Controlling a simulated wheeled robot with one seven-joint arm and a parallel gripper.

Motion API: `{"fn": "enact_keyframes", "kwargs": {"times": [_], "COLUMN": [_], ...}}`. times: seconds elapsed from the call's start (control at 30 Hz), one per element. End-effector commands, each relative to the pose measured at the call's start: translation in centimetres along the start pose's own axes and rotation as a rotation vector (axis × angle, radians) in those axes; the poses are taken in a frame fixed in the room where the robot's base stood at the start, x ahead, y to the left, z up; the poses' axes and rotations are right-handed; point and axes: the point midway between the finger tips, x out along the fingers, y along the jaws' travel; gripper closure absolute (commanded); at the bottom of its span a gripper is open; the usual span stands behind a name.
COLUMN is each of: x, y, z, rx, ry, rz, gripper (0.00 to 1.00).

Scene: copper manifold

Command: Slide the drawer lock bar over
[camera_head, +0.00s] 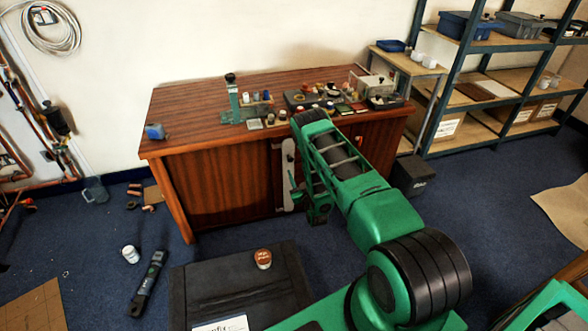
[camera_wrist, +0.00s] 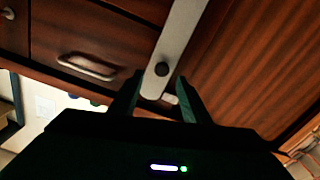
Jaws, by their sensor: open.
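The lock bar (camera_head: 288,175) is a long pale grey strip on the front of the brown wooden desk (camera_head: 225,185). It stands upright in the head view. In the head view my gripper (camera_head: 303,193) is beside the bar, partly hidden by my arm. A drawer (camera_wrist: 88,45) with a metal handle (camera_wrist: 88,67) is left of the bar in the wrist view.
Small items and a green stand (camera_head: 233,101) are on the desk top. A black bin (camera_head: 413,175) stands at its right. Shelves (camera_head: 490,75) stand at the right.

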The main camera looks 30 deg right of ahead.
Motion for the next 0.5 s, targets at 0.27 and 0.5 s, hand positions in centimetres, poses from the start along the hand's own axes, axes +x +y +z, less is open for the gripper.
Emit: {"fn": "enact_keyframes", "kwargs": {"times": [0.27, 0.5], "x": [-2.7, -2.9], "y": [0.0, 0.0], "z": [0.1, 0.1], "rx": [-0.002, -0.002], "ry": [-0.001, 0.0], "rz": [0.0, -0.001], "gripper": [0.57, 0.57]}}
